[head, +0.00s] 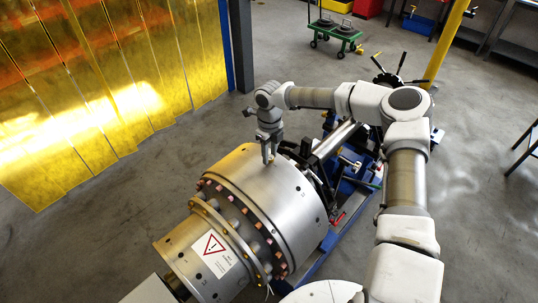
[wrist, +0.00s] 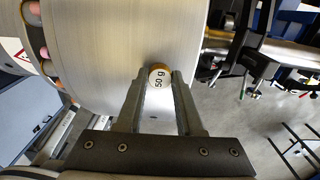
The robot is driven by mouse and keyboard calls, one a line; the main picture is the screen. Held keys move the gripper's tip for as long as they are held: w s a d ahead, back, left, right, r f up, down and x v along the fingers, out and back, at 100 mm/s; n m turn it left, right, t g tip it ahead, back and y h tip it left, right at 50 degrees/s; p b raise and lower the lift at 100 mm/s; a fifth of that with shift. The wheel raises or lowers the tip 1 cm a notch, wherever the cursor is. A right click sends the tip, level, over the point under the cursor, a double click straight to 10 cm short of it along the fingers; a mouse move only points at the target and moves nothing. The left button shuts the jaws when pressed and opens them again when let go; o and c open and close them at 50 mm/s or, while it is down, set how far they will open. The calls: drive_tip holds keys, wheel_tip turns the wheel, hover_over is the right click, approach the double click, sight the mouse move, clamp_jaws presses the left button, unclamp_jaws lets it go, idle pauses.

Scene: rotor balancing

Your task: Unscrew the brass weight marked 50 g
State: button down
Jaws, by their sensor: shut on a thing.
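The brass weight marked 50 g (wrist: 159,77) sits at the surface of the large silver rotor (wrist: 110,50); its white face with "50 g" points to the wrist camera. My gripper (wrist: 158,85) is shut on the weight, one finger on each side of it. In the head view my gripper (head: 269,158) points down onto the top of the rotor drum (head: 290,195). The weight is too small to make out clearly there. Whether its thread is still in the rotor cannot be seen.
The rotor has a bolted flange (head: 230,240) and a warning label (head: 212,252) at its left end. A blue machine bed (head: 340,228) with clamps stands at its right. A yellow strip curtain (head: 100,85) hangs at the left. A green cart (head: 337,32) stands behind on open floor.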

drive_tip(key=shift+r, duration=0.75)
drive_tip(key=shift+r, duration=0.1)
drive_tip(key=shift+r, duration=2.5)
